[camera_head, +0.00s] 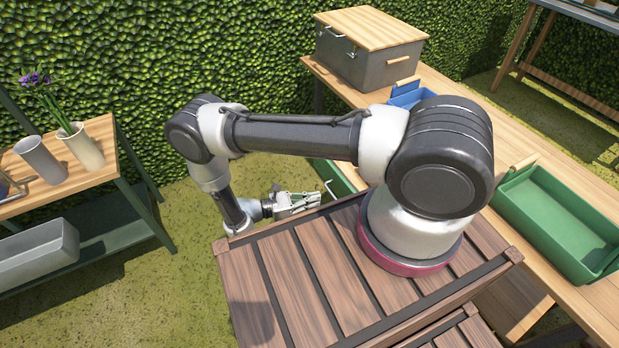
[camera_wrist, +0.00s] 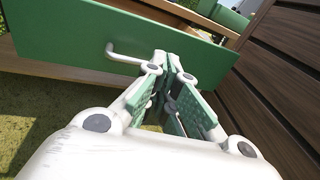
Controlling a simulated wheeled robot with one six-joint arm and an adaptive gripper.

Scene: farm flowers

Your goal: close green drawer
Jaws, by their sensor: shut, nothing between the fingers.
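The green drawer (camera_wrist: 100,32) shows its flat green front and a pale bar handle across the upper middle of the wrist view. In the head view a part of its green front (camera_head: 333,174) shows under the wooden table, with much of it hidden behind my arm. My gripper (camera_wrist: 172,62) is shut and empty, with its fingertips close to the drawer front, just right of the handle. I cannot tell if they touch it. In the head view my gripper (camera_head: 322,191) points right toward the drawer. How far the drawer stands out is hard to tell.
The wooden table (camera_head: 470,130) holds a grey box with a wooden lid (camera_head: 370,45), a blue container (camera_head: 410,95) and a green tray (camera_head: 560,215). A plant stand (camera_head: 95,150) with vases (camera_head: 82,148) is at left. Grass between them is open.

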